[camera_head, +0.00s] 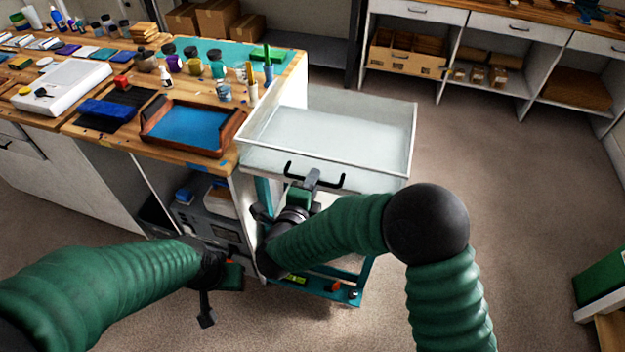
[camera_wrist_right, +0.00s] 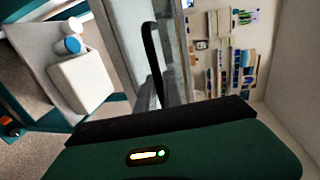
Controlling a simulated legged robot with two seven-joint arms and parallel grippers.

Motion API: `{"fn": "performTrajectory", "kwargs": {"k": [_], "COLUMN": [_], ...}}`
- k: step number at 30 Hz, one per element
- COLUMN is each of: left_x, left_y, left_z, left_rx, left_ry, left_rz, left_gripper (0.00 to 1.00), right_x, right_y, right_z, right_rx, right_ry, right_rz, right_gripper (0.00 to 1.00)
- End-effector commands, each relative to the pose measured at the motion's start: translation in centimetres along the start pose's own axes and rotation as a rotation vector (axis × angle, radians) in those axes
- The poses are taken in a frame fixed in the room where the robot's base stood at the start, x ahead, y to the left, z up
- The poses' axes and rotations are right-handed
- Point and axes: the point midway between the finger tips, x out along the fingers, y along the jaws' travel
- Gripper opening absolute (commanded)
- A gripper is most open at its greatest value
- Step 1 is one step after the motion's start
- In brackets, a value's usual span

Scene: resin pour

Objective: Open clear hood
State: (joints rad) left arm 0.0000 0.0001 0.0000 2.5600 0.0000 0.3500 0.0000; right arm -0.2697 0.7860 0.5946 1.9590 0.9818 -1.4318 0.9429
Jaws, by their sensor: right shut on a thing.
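The clear hood (camera_head: 345,130) is a see-through box with white edges, on top of a cart beside the workbench. A black bar handle (camera_head: 330,182) runs along its front side. The handle also shows as a dark curved bar in the right wrist view (camera_wrist_right: 152,58). My right gripper (camera_head: 312,177) is shut on the handle, near its middle; its fingertips are partly hidden. My left gripper (camera_head: 207,308) hangs low in front of the bench, apart from the hood, and its finger gap is not clear.
The workbench (camera_head: 215,168) on the left bears a wooden tray with a blue inside (camera_head: 190,128), bottles and cups. The cart's lower shelf (camera_head: 325,290) holds small items. Open carpet (camera_head: 480,170) lies right of the cart. Shelving (camera_head: 490,75) stands behind.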

Motion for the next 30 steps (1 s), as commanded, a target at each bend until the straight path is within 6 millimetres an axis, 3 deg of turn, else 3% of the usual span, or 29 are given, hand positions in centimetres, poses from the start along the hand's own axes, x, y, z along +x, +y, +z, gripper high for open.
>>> {"fn": "performTrajectory", "kwargs": {"k": [11, 21, 26, 30], "left_x": [0.0, -1.7, -3.4, -6.2], "left_y": [0.0, 0.0, 0.0, 0.0], "left_z": [0.0, -0.4, -0.8, -1.5], "left_rx": [0.000, 0.000, 0.000, 0.000], "left_ry": [0.000, 0.000, 0.000, 0.000], "left_rz": [0.000, 0.000, 0.000, 0.000], "left_gripper": [0.00, 0.00, 0.00, 0.00], "right_x": [0.1, 0.1, 0.1, 0.1], "right_y": [0.5, -1.1, -2.6, -4.9], "right_z": [-0.5, -0.6, -0.6, -0.6], "right_rx": [-0.007, -0.005, -0.001, 0.000], "right_ry": [0.011, 0.012, 0.014, 0.016], "right_rz": [0.011, 0.037, 0.060, 0.105], "right_gripper": [0.00, 0.00, 0.00, 0.00]}}
